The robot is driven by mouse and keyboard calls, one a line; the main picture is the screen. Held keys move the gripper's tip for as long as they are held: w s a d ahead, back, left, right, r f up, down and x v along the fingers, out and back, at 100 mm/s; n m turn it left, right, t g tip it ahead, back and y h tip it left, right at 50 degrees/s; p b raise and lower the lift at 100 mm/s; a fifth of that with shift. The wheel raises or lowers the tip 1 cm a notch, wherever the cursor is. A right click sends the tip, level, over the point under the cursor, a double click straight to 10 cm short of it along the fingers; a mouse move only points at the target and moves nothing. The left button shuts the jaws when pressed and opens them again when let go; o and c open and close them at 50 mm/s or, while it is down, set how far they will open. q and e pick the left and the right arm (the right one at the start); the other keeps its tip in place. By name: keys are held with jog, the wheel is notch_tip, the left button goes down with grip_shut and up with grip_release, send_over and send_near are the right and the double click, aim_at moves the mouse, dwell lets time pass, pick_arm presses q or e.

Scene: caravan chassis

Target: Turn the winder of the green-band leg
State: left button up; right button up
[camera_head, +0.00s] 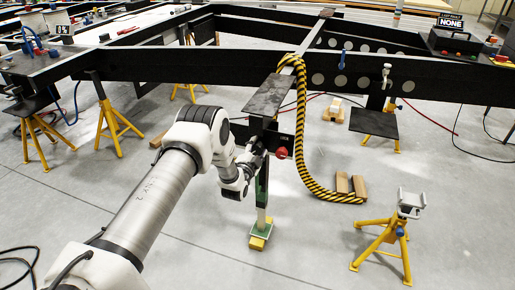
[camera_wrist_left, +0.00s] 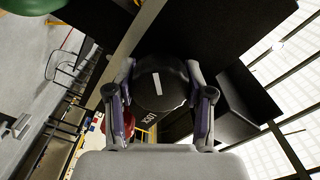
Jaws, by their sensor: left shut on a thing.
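The green-band leg (camera_head: 262,190) stands upright under the black chassis beam, its foot on a green and yellow block (camera_head: 258,236). My left gripper (camera_head: 257,158) is at the upper part of this leg, partly hidden by my own wrist. In the left wrist view the winder (camera_wrist_left: 160,86), a round black knob with a white stripe, sits between the two fingers of my left gripper (camera_wrist_left: 160,98), which is shut on it. The stripe leans slightly from upright. A red knob (camera_head: 282,153) sticks out just right of the leg. My right gripper is not in view.
A black and yellow striped hose (camera_head: 304,150) hangs from the beam close right of the leg. Wooden blocks (camera_head: 350,186) and a yellow stand (camera_head: 386,245) are on the floor to the right. Yellow trestles (camera_head: 117,128) stand at the left.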

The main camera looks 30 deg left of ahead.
pick_arm(q)
jog(key=o, duration=1.2)
jog(key=v, duration=1.2)
jog(key=shift+f, duration=0.1)
